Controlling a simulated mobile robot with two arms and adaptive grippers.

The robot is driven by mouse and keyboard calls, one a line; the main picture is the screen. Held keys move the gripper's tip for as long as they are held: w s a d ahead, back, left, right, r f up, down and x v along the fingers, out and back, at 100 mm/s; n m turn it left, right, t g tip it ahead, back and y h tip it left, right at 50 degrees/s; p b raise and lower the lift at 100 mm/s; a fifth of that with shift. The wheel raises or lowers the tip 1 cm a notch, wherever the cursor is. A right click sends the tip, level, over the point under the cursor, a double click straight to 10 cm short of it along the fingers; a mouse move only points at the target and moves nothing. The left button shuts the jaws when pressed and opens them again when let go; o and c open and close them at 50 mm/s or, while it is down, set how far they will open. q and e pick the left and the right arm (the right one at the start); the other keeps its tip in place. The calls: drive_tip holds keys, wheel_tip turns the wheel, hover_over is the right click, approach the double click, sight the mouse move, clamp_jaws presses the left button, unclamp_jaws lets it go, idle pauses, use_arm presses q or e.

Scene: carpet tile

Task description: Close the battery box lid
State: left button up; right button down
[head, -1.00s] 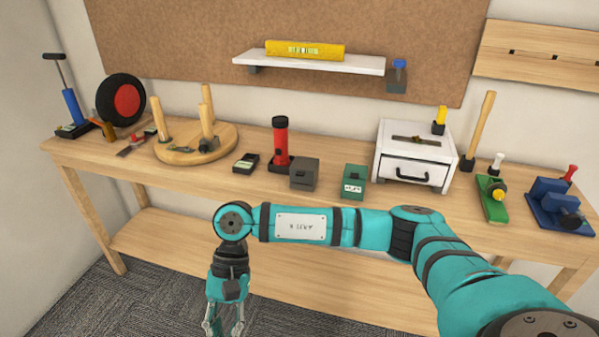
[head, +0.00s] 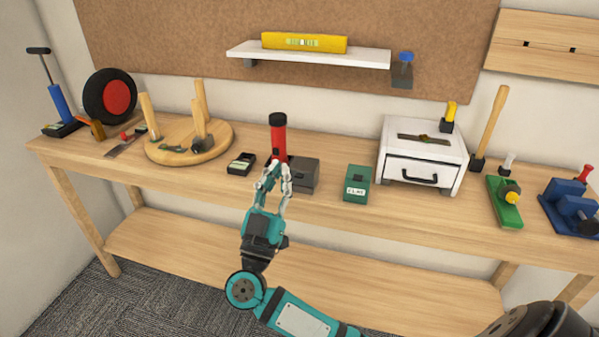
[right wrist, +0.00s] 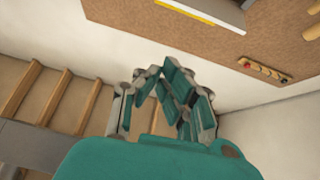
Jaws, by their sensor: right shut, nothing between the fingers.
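A dark grey box (head: 306,174) stands on the workbench (head: 215,190), right of the red flashlight (head: 278,138). A green box (head: 356,183) with a white label stands further right. I cannot tell for certain which is the battery box, or how its lid stands. My right gripper (head: 278,168) is raised in front of the flashlight and the grey box, fingers pointing up. It is shut and empty, overlapping the grey box's left side in the picture; I cannot tell if it touches. Its fingers also show in the right wrist view (right wrist: 165,80). My left gripper is not in view.
A small black box (head: 241,164) and a round wooden stool top (head: 190,146) lie to the left. A white drawer unit (head: 420,160) stands right of the green box. A wall shelf (head: 310,55) hangs above. The bench's front strip is mostly clear.

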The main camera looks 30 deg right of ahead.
wheel_tip(320, 180, down, 7)
drive_tip(key=w+d+g+y, duration=0.2)
drive_tip(key=d+y, duration=0.1)
wheel_tip(320, 180, up, 3)
hover_over(299, 177)
drive_tip(key=s, duration=0.1)
drive_tip(key=f, duration=0.4)
drive_tip(key=shift+s+a, duration=0.25)
drive_tip(key=shift+a, duration=0.15)
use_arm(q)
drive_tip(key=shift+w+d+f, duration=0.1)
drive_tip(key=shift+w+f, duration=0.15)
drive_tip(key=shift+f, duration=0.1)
use_arm(e)
drive_tip(key=shift+f, duration=0.25)
drive_tip(key=shift+s+a+f+p, duration=0.1)
drive_tip(key=shift+f+p, duration=0.25)
drive_tip(key=shift+p, duration=0.25)
drive_tip(key=shift+s+f, duration=0.1)
drive_tip(key=shift+f, duration=0.1)
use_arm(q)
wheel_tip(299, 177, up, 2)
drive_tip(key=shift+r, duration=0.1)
use_arm(e)
drive_tip(key=shift+a+f+t, duration=0.15)
drive_tip(key=shift+f+t, duration=0.15)
drive_tip(key=shift+t, duration=0.1)
